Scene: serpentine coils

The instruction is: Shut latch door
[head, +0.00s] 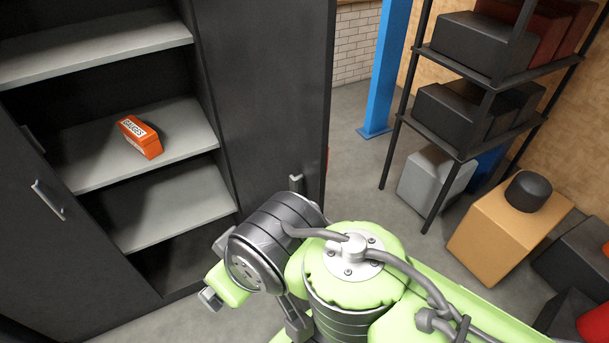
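A dark grey cabinet stands on the left in the head view, its shelves (95,45) exposed. On the right of the opening is a tall dark door panel (265,90) with a small metal handle (296,182) near its lower right edge. On the left is another dark door panel (70,255) with a silver bar handle (47,200). My green and black arm reaches in front of the cabinet, below the right panel. A metal tip of my gripper (210,298) shows left of the arm, low before the opening. The rest of it is hidden, and contact with a door cannot be seen.
An orange box marked GAUGES (140,137) lies on the middle shelf. At right stand a black rack (460,150) with dark and red bins, a tan box (505,232) and a blue post (387,70). Grey floor (355,185) is clear between cabinet and rack.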

